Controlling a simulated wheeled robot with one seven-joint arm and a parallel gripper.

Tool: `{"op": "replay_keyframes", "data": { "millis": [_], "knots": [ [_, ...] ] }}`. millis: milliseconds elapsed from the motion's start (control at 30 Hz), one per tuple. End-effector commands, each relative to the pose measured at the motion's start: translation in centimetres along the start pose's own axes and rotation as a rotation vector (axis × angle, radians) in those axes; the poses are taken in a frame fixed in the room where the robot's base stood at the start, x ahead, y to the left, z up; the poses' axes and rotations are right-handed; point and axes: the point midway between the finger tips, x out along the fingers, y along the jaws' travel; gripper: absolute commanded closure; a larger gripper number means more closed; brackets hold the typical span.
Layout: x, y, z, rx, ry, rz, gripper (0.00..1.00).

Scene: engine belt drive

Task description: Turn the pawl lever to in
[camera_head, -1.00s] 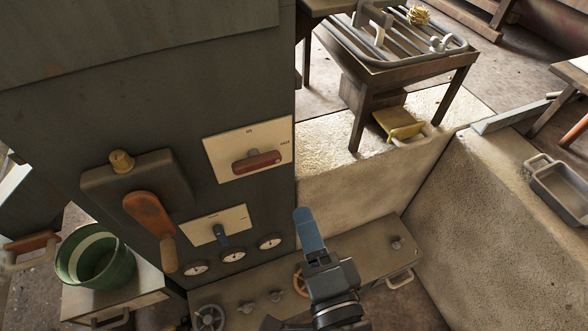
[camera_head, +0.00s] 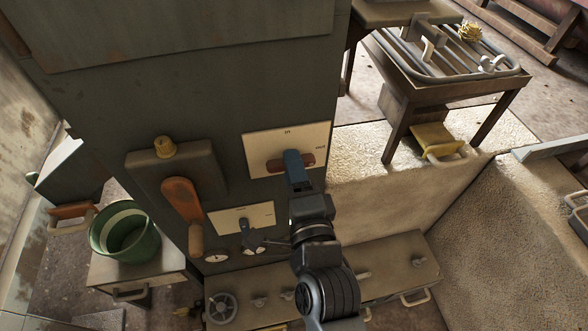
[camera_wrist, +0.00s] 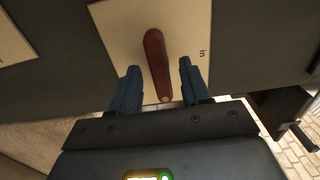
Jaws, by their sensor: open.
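The red lever, taken as the pawl lever (camera_wrist: 155,58), sits on a pale plate (camera_head: 258,143) on the dark green cabinet. The plate reads "in" at its top and what looks like "out" at its right. In the head view the lever lies roughly level, partly hidden by my gripper (camera_head: 290,157). In the wrist view my gripper (camera_wrist: 159,68) is open, its blue fingers either side of the lever with a gap on both sides. In that view "in" (camera_wrist: 202,54) shows to the right of the lever.
Below is a second plate (camera_head: 230,219) with a small dark lever, above round gauges. An orange-handled crank (camera_head: 181,200) is on the left. A green bucket (camera_head: 150,252) stands at lower left. A low bench with valve wheels (camera_head: 395,270) lies below.

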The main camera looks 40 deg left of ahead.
Motion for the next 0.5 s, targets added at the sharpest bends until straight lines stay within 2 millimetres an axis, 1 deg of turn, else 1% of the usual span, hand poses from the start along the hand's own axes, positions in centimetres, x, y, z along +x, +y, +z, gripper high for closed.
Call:
{"op": "replay_keyframes", "data": {
  "millis": [200,267,500],
  "knots": [
    [0.03,0.01,-0.01,0.000,0.000,0.000,0.53],
    [0.03,0.00,-0.02,0.000,0.000,0.000,0.58],
    [0.01,0.00,-0.03,0.000,0.001,0.000,0.81]
  ]
}}
